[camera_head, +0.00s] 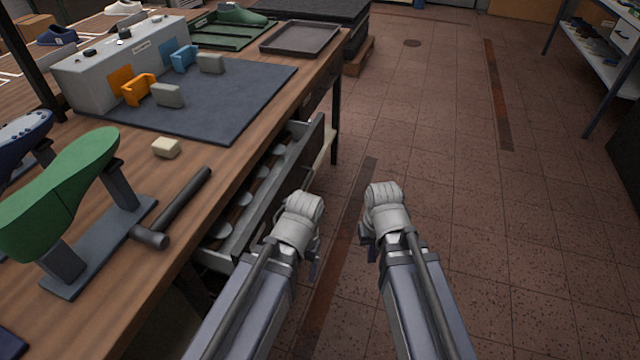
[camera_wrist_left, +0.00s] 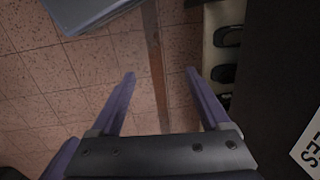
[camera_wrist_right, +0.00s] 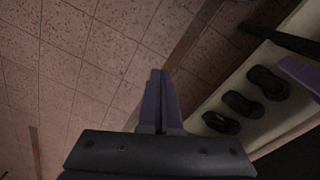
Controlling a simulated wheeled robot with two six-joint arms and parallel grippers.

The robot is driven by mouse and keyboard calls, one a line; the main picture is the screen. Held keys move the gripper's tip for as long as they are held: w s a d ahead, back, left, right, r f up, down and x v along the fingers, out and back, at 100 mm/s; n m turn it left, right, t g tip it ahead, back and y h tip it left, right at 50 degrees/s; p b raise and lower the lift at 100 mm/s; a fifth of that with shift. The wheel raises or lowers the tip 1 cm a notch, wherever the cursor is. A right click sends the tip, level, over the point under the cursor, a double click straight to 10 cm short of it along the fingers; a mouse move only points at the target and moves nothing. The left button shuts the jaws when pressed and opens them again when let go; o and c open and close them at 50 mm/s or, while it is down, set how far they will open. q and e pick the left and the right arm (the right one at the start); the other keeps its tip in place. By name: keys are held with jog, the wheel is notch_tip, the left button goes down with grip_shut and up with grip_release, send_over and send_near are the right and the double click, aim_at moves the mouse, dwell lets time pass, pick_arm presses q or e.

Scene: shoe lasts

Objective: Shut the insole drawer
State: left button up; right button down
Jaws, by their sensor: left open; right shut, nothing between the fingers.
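The insole drawer (camera_head: 262,205) stands pulled out from under the workbench's right edge in the head view, with several insoles inside. My left gripper (camera_head: 313,262) hangs just outside the drawer's front panel, its fingers mostly hidden by its wrist. In the left wrist view this gripper (camera_wrist_left: 162,78) is open and empty. A dark panel (camera_wrist_left: 278,65) at right there, with a partly cut-off label ending "LES", looks like the drawer front. My right gripper (camera_head: 367,240) is farther right over the floor, fingers mostly hidden. In the right wrist view this gripper (camera_wrist_right: 161,80) is shut and empty.
The workbench (camera_head: 225,150) carries a hammer (camera_head: 180,205), a green shoe last on a stand (camera_head: 65,190), a dark mat (camera_head: 225,100) and a tray (camera_head: 300,38). A pale low board with dark shoe-shaped pieces (camera_wrist_right: 245,103) lies below. Open tiled floor is at right.

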notch_tip(320, 180, down, 11)
jog(key=w+d+b, duration=0.1)
jog(key=w+b, duration=0.1)
jog(key=b, duration=0.6)
jog(key=m+t+y+b, duration=0.75)
jog(key=m+t, duration=0.65)
jog(key=t, duration=0.2)
send_near(314, 152)
jog(key=s+d, duration=0.5)
jog(key=d, duration=0.1)
jog(key=shift+y, duration=0.45)
jog(key=x, duration=0.4)
jog(key=a+x, duration=0.1)
jog(key=x, duration=0.7)
jog(key=shift+s+a+f+p, duration=0.15)
jog(key=shift+s+a+p, duration=0.15)
jog(key=shift+p, duration=0.1)
pick_arm(q)
notch_tip(314, 152, down, 18)
jog(key=shift+r, duration=0.25)
pick_arm(e)
jog(key=shift+w+a, duration=0.15)
jog(key=shift+a, duration=0.45)
